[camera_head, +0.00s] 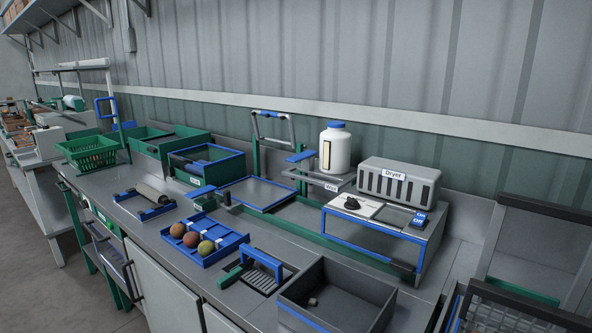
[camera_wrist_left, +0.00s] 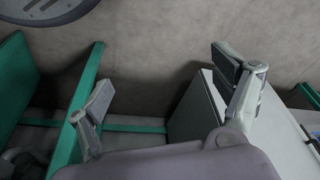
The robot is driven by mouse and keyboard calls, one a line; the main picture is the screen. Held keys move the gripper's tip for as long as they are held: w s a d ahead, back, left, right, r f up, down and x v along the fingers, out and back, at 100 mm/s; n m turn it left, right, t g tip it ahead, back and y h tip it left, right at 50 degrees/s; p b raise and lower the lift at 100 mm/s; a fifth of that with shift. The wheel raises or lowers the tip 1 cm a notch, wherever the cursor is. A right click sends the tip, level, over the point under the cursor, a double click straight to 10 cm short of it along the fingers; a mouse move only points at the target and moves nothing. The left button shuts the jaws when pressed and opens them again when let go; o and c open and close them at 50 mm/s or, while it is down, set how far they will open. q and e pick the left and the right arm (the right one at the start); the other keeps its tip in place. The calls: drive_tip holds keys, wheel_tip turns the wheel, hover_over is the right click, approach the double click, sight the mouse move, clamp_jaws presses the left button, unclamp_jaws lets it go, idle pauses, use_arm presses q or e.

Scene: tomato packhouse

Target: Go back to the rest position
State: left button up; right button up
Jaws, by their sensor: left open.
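My left gripper (camera_wrist_left: 166,82) shows in the left wrist view with its two fingers spread wide apart. Nothing is between the fingers; the bare floor shows behind them. No gripper or arm shows in the head view. My right gripper is in neither view.
The head view shows a grey workbench (camera_head: 100,183) along a wall. On it are a blue tray (camera_head: 222,240) with several tomatoes, a green basket (camera_head: 88,150), a dryer (camera_head: 398,183), a white bottle (camera_head: 335,148) and a grey bin (camera_head: 337,292). The wrist view shows green bars (camera_wrist_left: 78,120) and a grey cabinet (camera_wrist_left: 195,105).

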use_arm(q)
drive_tip(key=s+a+f+g+p, duration=0.1)
drive_tip(key=s+f, duration=0.8)
drive_tip(key=f, duration=0.3)
drive_tip(key=s+a+f+p, duration=0.1)
drive_tip(key=s+a+f, duration=0.1)
drive_tip(key=s+f, duration=0.8)
wheel_tip(320, 180, down, 2)
drive_tip(key=shift+s+a+f+g+p, duration=0.1)
drive_tip(key=shift+s+a+g+p, duration=0.1)
drive_tip(key=shift+s+g+p, duration=0.15)
